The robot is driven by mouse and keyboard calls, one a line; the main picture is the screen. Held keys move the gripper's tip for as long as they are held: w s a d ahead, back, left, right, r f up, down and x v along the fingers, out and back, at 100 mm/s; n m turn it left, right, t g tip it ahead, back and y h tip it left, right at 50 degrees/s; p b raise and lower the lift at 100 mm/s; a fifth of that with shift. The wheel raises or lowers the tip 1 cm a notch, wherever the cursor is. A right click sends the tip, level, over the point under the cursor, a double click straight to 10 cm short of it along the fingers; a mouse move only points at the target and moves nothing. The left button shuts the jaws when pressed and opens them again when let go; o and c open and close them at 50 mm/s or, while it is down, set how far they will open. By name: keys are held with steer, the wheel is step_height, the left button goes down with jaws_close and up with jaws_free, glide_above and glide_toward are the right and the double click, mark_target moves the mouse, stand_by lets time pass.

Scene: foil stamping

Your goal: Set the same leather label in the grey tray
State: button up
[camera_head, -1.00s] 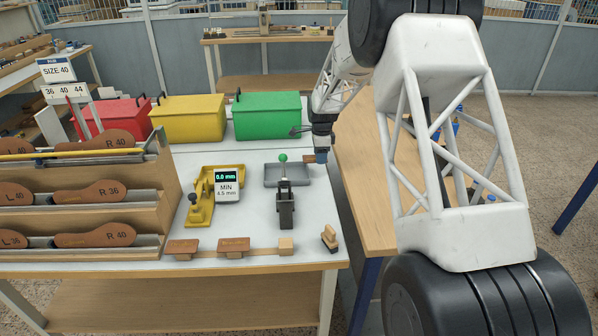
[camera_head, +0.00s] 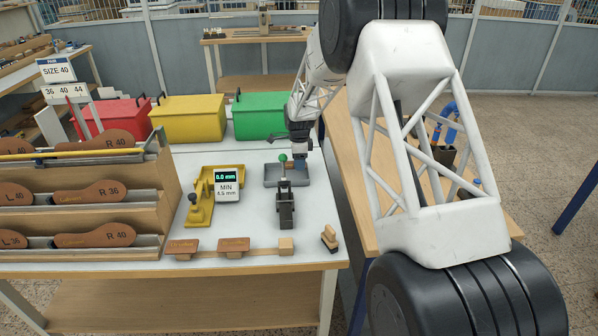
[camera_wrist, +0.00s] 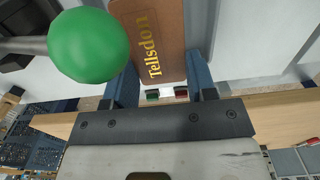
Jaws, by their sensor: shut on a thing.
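The leather label (camera_wrist: 150,40) is brown with gold "Tellsdon" lettering. In the wrist view it sits between the two blue fingers of my gripper (camera_wrist: 163,82), which is shut on it. In the head view my gripper (camera_head: 299,158) is over the back right part of the grey tray (camera_head: 270,183). The label is too small there to tell whether it touches the tray. A black lever device (camera_head: 285,208) with a green knob (camera_head: 282,158) stands just in front of the tray. The knob also shows large and close at the left of the wrist view (camera_wrist: 88,45).
A yellow gauge (camera_head: 200,212) with a display reading 0.0 mm stands left of the tray. Red (camera_head: 115,117), yellow (camera_head: 188,119) and green (camera_head: 258,116) boxes line the back. A sole rack (camera_head: 90,215) fills the left.

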mark_target(299, 177)
steer(key=shift+f, duration=2.35)
steer(key=shift+f, duration=0.35)
steer(key=o, duration=1)
steer(key=shift+s+f, duration=0.1)
steer(key=shift+f, duration=0.1)
steer(key=shift+c, duration=0.2)
steer(key=shift+f, duration=0.15)
steer(key=shift+s, duration=0.1)
steer(key=r, duration=1.3)
steer(key=shift+w, duration=0.2)
steer(key=shift+r, duration=0.2)
